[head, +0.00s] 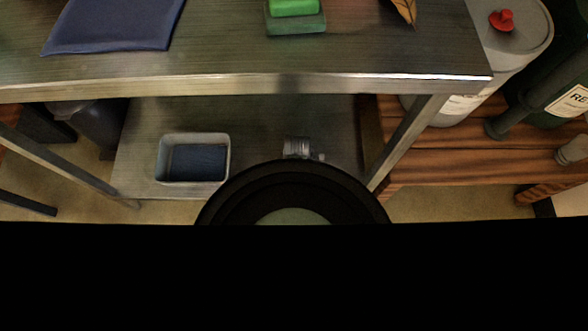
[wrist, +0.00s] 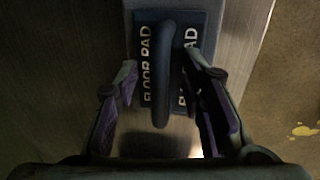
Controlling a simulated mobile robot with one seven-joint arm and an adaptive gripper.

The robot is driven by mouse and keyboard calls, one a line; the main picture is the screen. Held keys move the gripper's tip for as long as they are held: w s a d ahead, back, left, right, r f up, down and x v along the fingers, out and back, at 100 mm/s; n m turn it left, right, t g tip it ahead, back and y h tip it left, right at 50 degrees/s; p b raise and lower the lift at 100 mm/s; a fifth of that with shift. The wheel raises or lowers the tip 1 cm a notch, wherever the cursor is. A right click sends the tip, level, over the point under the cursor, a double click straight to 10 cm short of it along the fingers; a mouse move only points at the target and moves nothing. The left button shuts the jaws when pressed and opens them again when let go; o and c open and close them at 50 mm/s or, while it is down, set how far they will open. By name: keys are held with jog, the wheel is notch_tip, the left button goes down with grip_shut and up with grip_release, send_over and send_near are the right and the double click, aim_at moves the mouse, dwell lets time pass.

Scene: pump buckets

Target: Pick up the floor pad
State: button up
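The floor pad (wrist: 150,55) shows in the wrist view as a dark blue block with pale "FLOOR PAD" lettering, on or above a grey metal-looking surface. A dark, thick looped handle (wrist: 163,70) runs down its middle and covers part of the lettering. My gripper (wrist: 163,88) is open, with one purple-padded finger on each side of the handle. A gap shows between each finger and the handle. The fingers overlap the pad's lower part in the picture; I cannot tell whether they touch it. I cannot clearly identify the floor pad in the head view, and my gripper does not show there.
In the head view a metal table (head: 230,65) holds a folded blue cloth (head: 115,25) and green blocks (head: 295,20). A grey bin (head: 160,165) stands on its lower shelf. A wooden bench (head: 470,170) with a white container (head: 510,45) stands at right.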

jog(key=shift+c, duration=0.2)
grip_shut()
dwell(0.6)
